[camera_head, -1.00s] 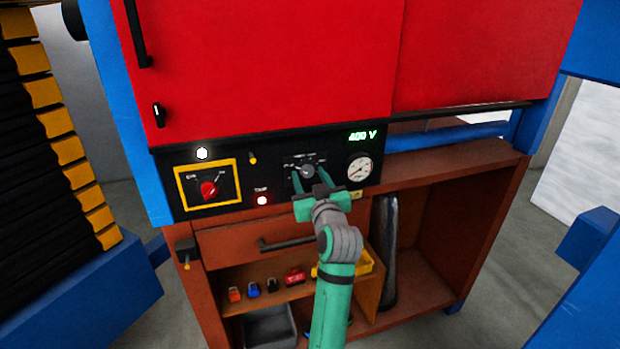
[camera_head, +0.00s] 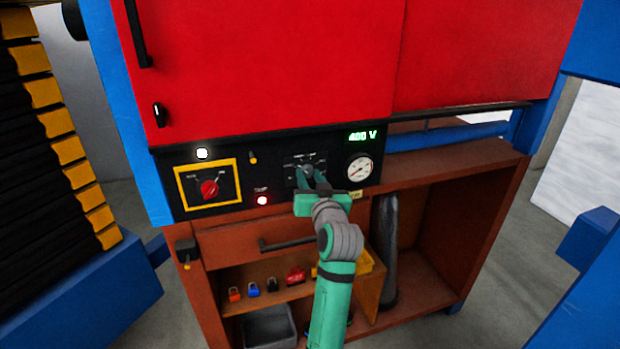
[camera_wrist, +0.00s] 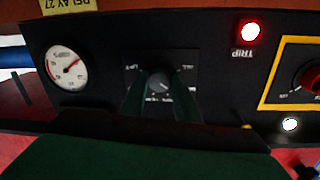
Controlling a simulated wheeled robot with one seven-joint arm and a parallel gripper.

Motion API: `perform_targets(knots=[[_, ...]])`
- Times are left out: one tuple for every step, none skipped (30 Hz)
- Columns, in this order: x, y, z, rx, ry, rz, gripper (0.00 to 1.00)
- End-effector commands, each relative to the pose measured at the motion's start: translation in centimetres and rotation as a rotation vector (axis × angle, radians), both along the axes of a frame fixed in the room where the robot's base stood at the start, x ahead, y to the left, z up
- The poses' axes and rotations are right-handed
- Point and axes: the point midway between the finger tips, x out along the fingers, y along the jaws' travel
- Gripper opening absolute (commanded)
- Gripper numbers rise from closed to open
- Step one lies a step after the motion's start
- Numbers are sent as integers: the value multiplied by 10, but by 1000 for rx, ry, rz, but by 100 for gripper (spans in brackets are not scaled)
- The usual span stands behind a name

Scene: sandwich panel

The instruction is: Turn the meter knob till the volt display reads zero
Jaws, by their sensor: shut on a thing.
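The meter knob (camera_wrist: 159,82) is a small round grey knob on a dark plate in the black panel; it also shows in the head view (camera_head: 308,170). My gripper (camera_head: 309,176) is at the knob, its green fingers shut on the knob's two sides. In the wrist view the fingers (camera_wrist: 160,95) reach up on either side of it. The volt display (camera_head: 362,136) reads 400 V in green digits. The fingers hide part of the plate's markings.
A round white gauge (camera_head: 358,168) sits right of the knob. A red rotary switch (camera_head: 209,189) in a yellow frame and a lit red TRIP lamp (camera_head: 263,200) are to the left. Below are a drawer (camera_head: 228,240) and a shelf with several padlocks (camera_head: 254,290).

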Motion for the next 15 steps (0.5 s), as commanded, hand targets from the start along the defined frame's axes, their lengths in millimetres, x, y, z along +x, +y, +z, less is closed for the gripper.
perform_targets(knots=[[0, 0, 0, 38, 12, 0, 6], [0, 0, 0, 63, 20, 0, 6], [0, 0, 1, 96, 32, -1, 6], [0, 0, 1, 121, 40, -1, 6], [0, 0, 1, 146, 47, -1, 6], [0, 0, 1, 179, 57, 0, 6], [0, 0, 1, 202, 65, 0, 6], [0, 0, 1, 224, 73, -1, 6], [0, 0, 1, 254, 83, 0, 6], [0, 0, 1, 276, 90, 0, 6], [0, 0, 1, 297, 97, 0, 6], [0, 0, 1, 322, 105, 0, 6], [0, 0, 1, 341, 111, 0, 6], [0, 0, 1, 360, 117, 0, 6], [0, 0, 1, 381, 124, -1, 6]])
